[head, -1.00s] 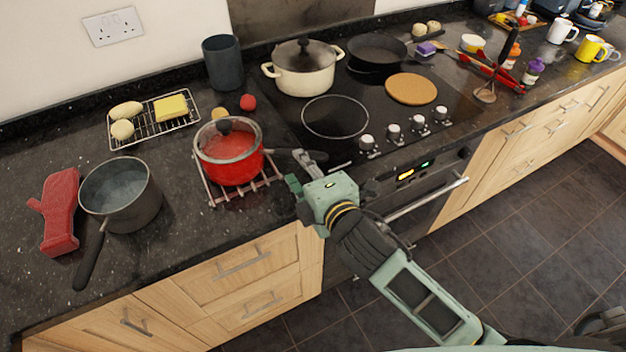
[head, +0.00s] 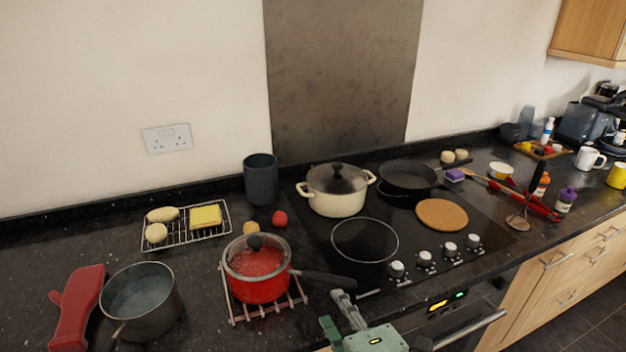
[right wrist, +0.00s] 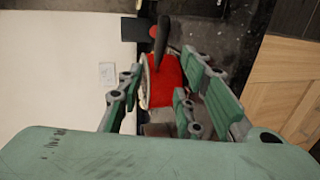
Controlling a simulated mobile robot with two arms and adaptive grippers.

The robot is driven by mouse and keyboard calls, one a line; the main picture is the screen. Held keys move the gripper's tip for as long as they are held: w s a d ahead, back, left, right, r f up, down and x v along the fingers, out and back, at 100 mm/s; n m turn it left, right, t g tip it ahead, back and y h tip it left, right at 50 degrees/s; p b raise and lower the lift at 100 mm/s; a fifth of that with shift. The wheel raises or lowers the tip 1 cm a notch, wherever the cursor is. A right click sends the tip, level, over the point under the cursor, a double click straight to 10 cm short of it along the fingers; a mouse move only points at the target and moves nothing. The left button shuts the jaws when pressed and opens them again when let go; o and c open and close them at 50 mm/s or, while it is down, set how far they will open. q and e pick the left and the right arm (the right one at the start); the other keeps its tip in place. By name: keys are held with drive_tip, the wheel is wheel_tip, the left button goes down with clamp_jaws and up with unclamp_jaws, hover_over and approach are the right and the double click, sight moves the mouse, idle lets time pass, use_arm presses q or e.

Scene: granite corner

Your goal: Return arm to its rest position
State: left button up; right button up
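My right gripper (head: 336,314) is at the bottom of the head view, in front of the counter's front edge, with its fingers apart and nothing between them. In the right wrist view (right wrist: 160,98) its fingers are also spread. My left gripper is not in view.
A grey saucepan (head: 141,298) and a red object (head: 77,310) stand at the left. A cream pot (head: 335,193), a black frying pan (head: 407,176) and a round cork mat (head: 442,214) are on the hob.

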drive_tip(key=s+d+f+m+g+h, duration=0.2)
drive_tip(key=s+d+f+m+g, duration=0.35)
drive_tip(key=s+f+m, duration=0.45)
drive_tip(key=s+d+f+m+g+h, duration=0.2)
drive_tip(key=s+d+f+m+g, duration=0.4)
drive_tip(key=s+m, duration=0.4)
wheel_tip(320, 180, down, 26)
drive_tip(key=s+n, duration=0.1)
drive_tip(key=s, duration=0.1)
drive_tip(key=s+d+f+g, duration=0.1)
drive_tip(key=s+f, duration=0.7)
drive_tip(key=s+d+f, duration=0.2)
drive_tip(key=s+f, duration=0.7)
drive_tip(key=shift+d+n+g, duration=0.3)
drive_tip(key=shift+g, duration=0.05)
drive_tip(key=shift+w, duration=0.1)
